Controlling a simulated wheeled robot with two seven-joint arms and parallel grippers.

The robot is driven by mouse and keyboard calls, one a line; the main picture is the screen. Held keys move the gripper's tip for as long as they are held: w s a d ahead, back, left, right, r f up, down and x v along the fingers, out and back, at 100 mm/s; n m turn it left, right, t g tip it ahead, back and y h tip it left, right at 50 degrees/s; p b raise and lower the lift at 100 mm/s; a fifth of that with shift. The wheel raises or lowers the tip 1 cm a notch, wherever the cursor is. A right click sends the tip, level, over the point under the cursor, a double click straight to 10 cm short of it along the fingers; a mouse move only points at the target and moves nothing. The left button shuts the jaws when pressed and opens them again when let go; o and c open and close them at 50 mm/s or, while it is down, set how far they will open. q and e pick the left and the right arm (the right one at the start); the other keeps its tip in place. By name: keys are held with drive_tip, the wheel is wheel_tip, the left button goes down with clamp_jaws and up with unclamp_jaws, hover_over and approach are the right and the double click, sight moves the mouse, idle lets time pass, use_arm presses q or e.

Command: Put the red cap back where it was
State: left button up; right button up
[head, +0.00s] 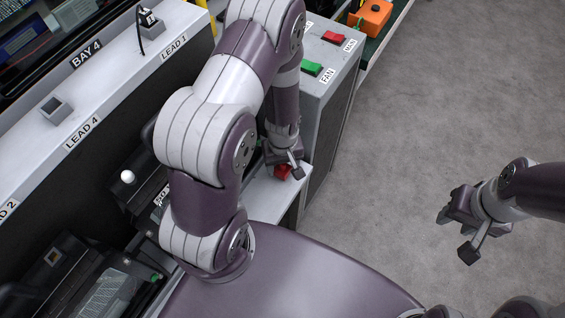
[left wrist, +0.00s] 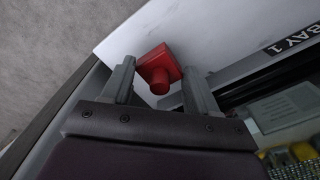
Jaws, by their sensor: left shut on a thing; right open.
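The red cap (head: 283,173) is a small red piece; in the left wrist view the red cap (left wrist: 160,66) shows a square plate and a round knob. My left gripper (head: 286,170) is shut on it, with one finger on each side. The cap is at or just above a white shelf (head: 262,205); I cannot tell whether it touches. My left arm hides part of the shelf and the units behind it. My right gripper (head: 456,236) is open and empty over the floor at the right.
A grey cabinet with a green FAN switch (head: 311,68) and a red MAIN switch (head: 333,37) stands beside the left gripper. A long white ledge (head: 95,100) with LEAD labels runs at the left. An orange box (head: 370,17) sits at the top. The grey floor (head: 450,90) is clear.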

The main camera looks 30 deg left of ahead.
use_arm(q)
drive_tip(key=shift+f, duration=0.35)
drive_tip(key=o, duration=1.1)
drive_tip(key=shift+r, duration=0.15)
drive_tip(key=s+r+m+p, duration=0.1)
drive_tip(key=r+m, duration=0.1)
drive_tip(key=r, duration=0.5)
drive_tip(key=s+d+r+m+t+p, duration=0.1)
drive_tip(key=r+m, duration=0.2)
drive_tip(key=r, duration=0.5)
drive_tip(key=s+d+r+m+p, duration=0.1)
drive_tip(key=s+r+m, duration=0.1)
drive_tip(key=r, duration=0.5)
drive_tip(key=shift+d+r+m, duration=0.2)
drive_tip(key=shift+d+m, duration=0.05)
drive_tip(key=shift+m, duration=0.35)
